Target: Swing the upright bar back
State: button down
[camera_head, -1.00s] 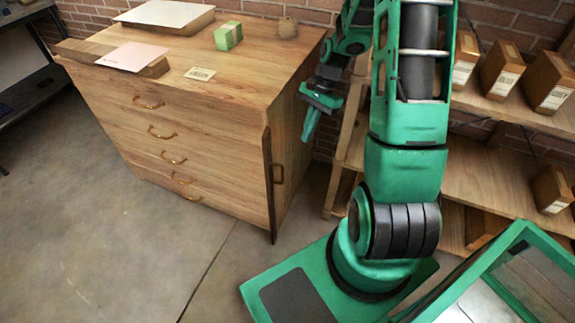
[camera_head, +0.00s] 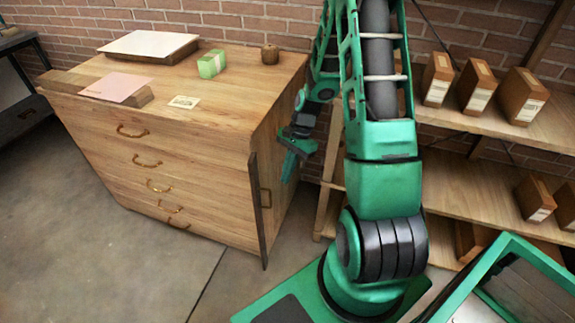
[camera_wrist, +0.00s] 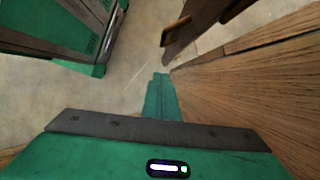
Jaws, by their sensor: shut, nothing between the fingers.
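The upright bar (camera_head: 258,212) is a tall, narrow dark wooden strip at the front right corner of the wooden drawer cabinet (camera_head: 105,128). A handle (camera_head: 266,198) shows on its right side. In the wrist view the bar (camera_wrist: 200,22) is at the top, with its handle (camera_wrist: 176,32) on the left, beside the cabinet's wooden side (camera_wrist: 255,85). My gripper (camera_head: 287,178) is right of the bar, beside the cabinet's side, pointing down. It is shut and empty. In the wrist view my gripper (camera_wrist: 161,78) has its fingertips below the bar in the picture, apart from the handle.
On the cabinet top lie a white board (camera_head: 150,44), a green box (camera_head: 211,64), a pink sheet (camera_head: 115,88) and a small brown object (camera_head: 270,54). Shelves (camera_head: 470,185) with brown boxes stand at the right. The floor (camera_head: 120,255) before the cabinet is clear.

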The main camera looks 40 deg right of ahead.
jog(key=s+a+f, duration=0.1)
jog(key=a+f, duration=0.2)
jog(key=a, duration=0.2)
jog(key=shift+s+f, duration=0.1)
dwell(0.5)
